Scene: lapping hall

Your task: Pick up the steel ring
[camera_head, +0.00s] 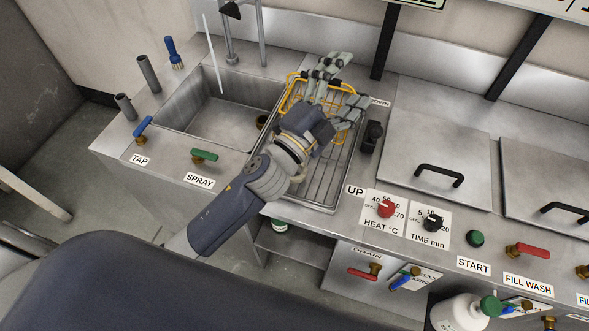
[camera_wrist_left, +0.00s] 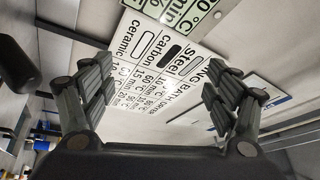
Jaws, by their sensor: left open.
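I cannot make out a steel ring in either view. My left gripper (camera_head: 348,84) is over the far part of a yellow wire basket (camera_head: 291,92) and hides much of it, so I cannot tell what the basket holds. In the left wrist view, the fingers of the left gripper (camera_wrist_left: 160,88) are spread wide with nothing between them. Beyond them are a wall and a printed sign (camera_wrist_left: 160,70). My right gripper is in neither view.
The basket is at a wire drain rack (camera_head: 322,182) beside a sink (camera_head: 226,110). Lidded tanks (camera_head: 440,130) stand to the right. Along the front are a red heat knob (camera_head: 386,209), a black time knob (camera_head: 432,223) and coloured valve handles. A white bottle (camera_head: 458,314) stands lower right.

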